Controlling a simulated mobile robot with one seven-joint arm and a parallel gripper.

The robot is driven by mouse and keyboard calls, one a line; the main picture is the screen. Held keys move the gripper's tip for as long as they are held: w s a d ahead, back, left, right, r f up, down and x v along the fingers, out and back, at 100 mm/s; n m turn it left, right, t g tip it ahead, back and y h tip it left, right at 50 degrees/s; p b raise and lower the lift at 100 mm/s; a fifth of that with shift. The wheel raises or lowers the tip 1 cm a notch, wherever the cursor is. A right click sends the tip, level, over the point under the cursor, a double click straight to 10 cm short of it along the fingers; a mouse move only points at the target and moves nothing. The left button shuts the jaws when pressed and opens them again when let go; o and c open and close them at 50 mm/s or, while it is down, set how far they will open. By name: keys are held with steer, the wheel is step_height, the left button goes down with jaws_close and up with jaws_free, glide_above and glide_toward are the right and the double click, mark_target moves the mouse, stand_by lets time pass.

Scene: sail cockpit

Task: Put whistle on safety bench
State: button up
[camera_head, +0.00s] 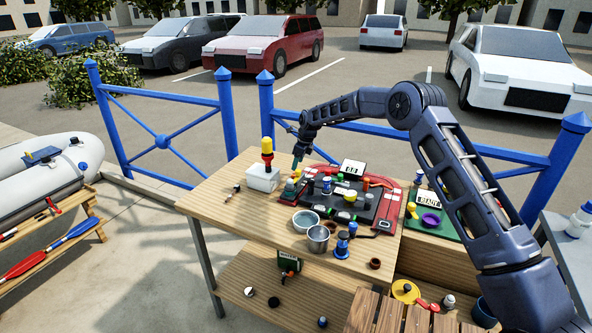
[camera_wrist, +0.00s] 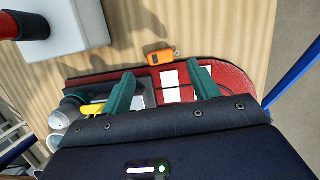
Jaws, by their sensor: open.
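A small orange object with a metal ring at one end, which looks like the whistle (camera_wrist: 162,56), lies on the wooden table (camera_wrist: 225,25) beside the red-edged mat. In the wrist view it is just beyond and between the fingertips of my gripper (camera_wrist: 162,75). The teal fingers are spread with nothing between them. In the head view my gripper (camera_head: 297,163) hangs over the table's far side, and I cannot make out the whistle there. A low wooden bench (camera_head: 92,240) with paddles on it stands at the left; I cannot tell if it is the safety bench.
A white box (camera_head: 262,180) with a red-and-yellow item on top stands left of my gripper. A red-and-black mat (camera_head: 383,225) with several items lies right of it. Metal cups (camera_head: 318,237) stand in front. Blue railings (camera_head: 205,118) run behind the table. A slatted wooden surface (camera_head: 385,318) is at bottom.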

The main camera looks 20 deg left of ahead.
steer(key=v, duration=0.6)
steer(key=shift+r, duration=0.2)
